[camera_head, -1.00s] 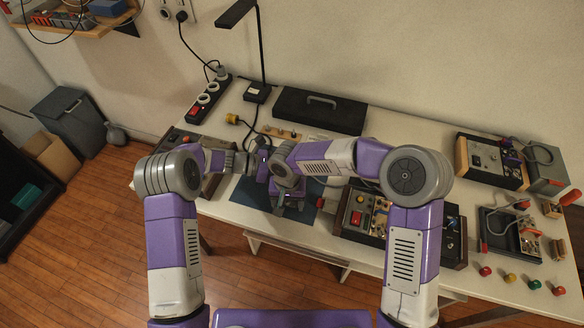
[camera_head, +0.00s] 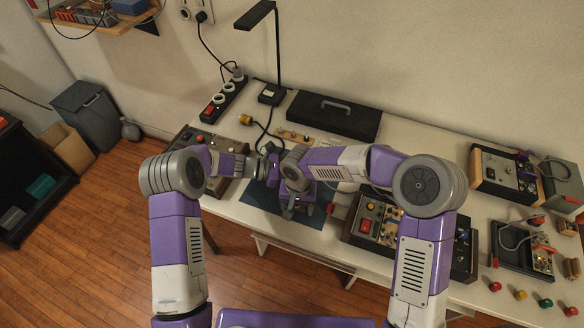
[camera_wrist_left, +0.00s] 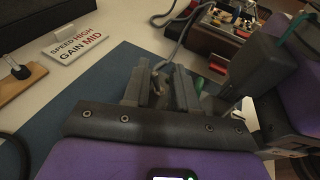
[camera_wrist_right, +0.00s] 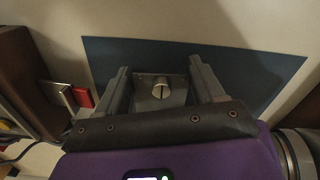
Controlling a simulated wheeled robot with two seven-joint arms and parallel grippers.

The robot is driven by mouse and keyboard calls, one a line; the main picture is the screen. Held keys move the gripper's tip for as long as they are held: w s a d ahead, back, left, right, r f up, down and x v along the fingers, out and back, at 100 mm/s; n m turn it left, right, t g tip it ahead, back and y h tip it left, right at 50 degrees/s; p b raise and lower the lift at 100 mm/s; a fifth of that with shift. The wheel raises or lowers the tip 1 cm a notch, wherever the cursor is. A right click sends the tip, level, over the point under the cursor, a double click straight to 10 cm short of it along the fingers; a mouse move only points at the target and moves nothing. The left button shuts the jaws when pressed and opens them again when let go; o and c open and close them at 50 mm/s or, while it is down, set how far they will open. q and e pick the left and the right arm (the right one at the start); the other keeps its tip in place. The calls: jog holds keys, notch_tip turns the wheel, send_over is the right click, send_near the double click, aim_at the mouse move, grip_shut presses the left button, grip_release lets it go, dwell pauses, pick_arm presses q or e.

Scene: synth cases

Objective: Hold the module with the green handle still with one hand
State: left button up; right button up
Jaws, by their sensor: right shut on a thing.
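My right gripper (camera_head: 292,208) points down over the blue mat on the bench. In the right wrist view its fingers (camera_wrist_right: 160,82) are shut on a small grey module (camera_wrist_right: 147,98) with a slotted round screw. I cannot tell whether this strip is the green handle. My left gripper (camera_wrist_left: 160,80) is close by, over the mat; a gap with something metallic shows between its fingers, and its hold is unclear.
The blue mat (camera_head: 258,198) lies under both grippers. A panel with a red switch (camera_head: 367,226) stands right of it. A label card (camera_wrist_left: 75,46) lies beyond the mat. A black case (camera_head: 333,120) and a lamp (camera_head: 271,94) stand behind.

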pick_arm(q)
jog(key=shift+s+d, duration=0.15)
jog(key=shift+w+d+n+g+y, duration=0.1)
jog(key=shift+w+n+g+y, duration=0.25)
jog(key=shift+n, duration=0.25)
jog(key=shift+w+d+n+g+y, duration=0.1)
jog(key=shift+w+n+g+y, duration=0.1)
jog(key=shift+n+g+y, duration=0.3)
jog(key=v, duration=1.2)
jog(key=w+d+r+n+g+y, duration=0.2)
jog(key=d+r+n+y, duration=0.3)
jog(key=d+y, duration=0.65)
jog(key=w+a+f+m+t+y, duration=0.1)
jog(key=a, duration=0.9)
jog(key=w+a+f+m+t+y, duration=0.1)
jog(key=a+m, duration=0.1)
jog(key=a, duration=0.8)
jog(key=w+a+f+m+t+y, duration=0.1)
jog(key=w+a+f+m, duration=0.1)
jog(key=a, duration=0.8)
jog(key=shift+f+y, duration=0.1)
jog(key=shift+y, duration=0.3)
jog(key=shift+c, duration=0.5)
